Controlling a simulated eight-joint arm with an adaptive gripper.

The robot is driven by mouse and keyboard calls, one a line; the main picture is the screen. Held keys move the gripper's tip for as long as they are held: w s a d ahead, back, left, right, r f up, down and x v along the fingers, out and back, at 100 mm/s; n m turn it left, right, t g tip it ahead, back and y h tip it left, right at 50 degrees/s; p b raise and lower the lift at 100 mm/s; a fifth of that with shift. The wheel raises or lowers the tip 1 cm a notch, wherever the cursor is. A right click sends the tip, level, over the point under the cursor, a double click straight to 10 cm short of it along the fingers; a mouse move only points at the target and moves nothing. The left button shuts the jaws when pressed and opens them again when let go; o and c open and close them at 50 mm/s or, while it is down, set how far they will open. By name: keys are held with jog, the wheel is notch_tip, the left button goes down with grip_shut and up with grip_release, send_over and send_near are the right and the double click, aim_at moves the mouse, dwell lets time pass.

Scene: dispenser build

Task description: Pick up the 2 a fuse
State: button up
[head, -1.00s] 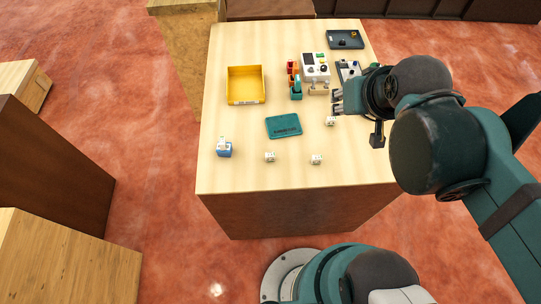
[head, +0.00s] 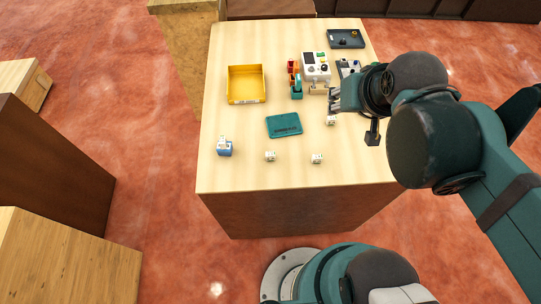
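No fuse can be read as the 2 A one at this size. Small white pieces with dark marks lie on the table: one at the front middle (head: 270,156), one to its right (head: 317,158), and one farther back (head: 331,120). A blue block with a white top (head: 224,148) stands at the front left. My gripper (head: 334,99) hangs over the right part of the table, just behind the farthest white piece in the picture. Its fingers are small and seen from the side, so their opening and any contact are unclear.
A yellow tray (head: 246,100) and a teal mat (head: 284,132) lie at left and middle. Orange and teal parts (head: 294,79) stand beside a white device (head: 316,67). A dark tray (head: 345,39) is at the back right. The front strip of table is mostly clear.

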jog(key=w+a+f+m+g+b, duration=0.2)
jog(key=w+a+f+m+g, duration=0.1)
jog(key=a+f+m, duration=0.55)
jog(key=m+g+b, duration=0.1)
jog(key=m+g, duration=0.2)
jog(key=m, duration=0.4)
send_over(271, 154)
jog(key=d, duration=0.1)
jog(key=f, duration=1)
jog(key=shift+w+f, duration=0.1)
jog(key=shift+w, duration=0.1)
jog(key=shift+s+a+f+m+g, duration=0.2)
jog(key=shift+a+f+m+g, duration=0.25)
jog(key=shift+f+m, duration=0.2)
jog(key=shift+f+b, duration=0.3)
jog(key=shift+f, duration=0.95)
jog(key=shift+f, duration=0.15)
jog(key=shift+w+a+f+b, duration=0.1)
jog(key=shift+f+b, duration=0.05)
jog(key=shift+f, duration=1.1)
jog(key=shift+a+f+b, duration=0.1)
jog(key=shift+f+b, duration=0.05)
jog(key=shift+f, duration=1.05)
jog(key=shift+c, duration=0.7)
